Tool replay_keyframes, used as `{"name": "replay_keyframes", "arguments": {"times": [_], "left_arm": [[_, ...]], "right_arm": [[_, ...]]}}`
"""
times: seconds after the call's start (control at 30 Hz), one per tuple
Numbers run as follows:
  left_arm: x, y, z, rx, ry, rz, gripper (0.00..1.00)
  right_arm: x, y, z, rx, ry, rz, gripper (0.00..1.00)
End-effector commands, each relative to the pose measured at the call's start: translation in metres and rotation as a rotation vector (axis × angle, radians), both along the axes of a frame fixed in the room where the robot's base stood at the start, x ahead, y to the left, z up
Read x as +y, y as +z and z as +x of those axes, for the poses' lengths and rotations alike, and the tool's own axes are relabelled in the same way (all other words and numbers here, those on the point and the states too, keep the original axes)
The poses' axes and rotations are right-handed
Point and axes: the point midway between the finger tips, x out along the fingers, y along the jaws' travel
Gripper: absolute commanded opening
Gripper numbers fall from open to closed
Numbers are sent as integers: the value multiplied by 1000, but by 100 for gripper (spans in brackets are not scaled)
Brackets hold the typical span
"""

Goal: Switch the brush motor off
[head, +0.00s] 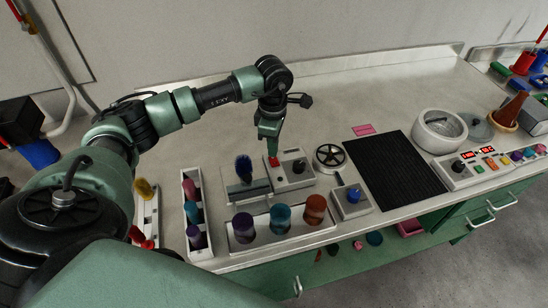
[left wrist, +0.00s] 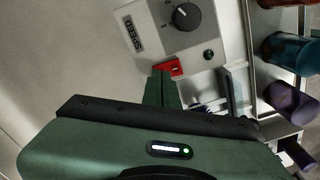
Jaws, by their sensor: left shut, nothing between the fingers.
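The brush motor's control box (head: 291,176) is light grey with a black knob (head: 299,166) and a red switch (head: 273,161). In the left wrist view the red switch (left wrist: 176,67) is near the top of my fingers, with the knob (left wrist: 186,17) and a small dark green lamp or button (left wrist: 208,55) beyond it. My left gripper (head: 271,152) points down over the switch, shut and empty. Its fingertips (left wrist: 163,76) overlap the switch's edge in the wrist view; I cannot tell whether they touch. A dark blue brush (head: 244,167) stands left of the box.
A tray with several coloured bottles (head: 280,216) stands in front of the box, and a rack (head: 192,188) stands to its left. A black wheel (head: 330,156), a blue-knobbed box (head: 352,200) and a black mat (head: 396,172) lie to the right. The bench behind is mostly clear.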

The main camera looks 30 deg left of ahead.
Motion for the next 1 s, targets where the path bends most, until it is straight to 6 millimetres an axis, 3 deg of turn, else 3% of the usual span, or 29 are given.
{"name": "replay_keyframes", "arguments": {"times": [0.6, 1.0], "left_arm": [[1, 52, 0, -1, 1, 0, 0], [0, 53, 0, -1, 1, 0, 0]], "right_arm": [[0, 29, 0, 0, 0, 0, 36], [-1, 29, 0, 0, 0, -1, 36]]}}
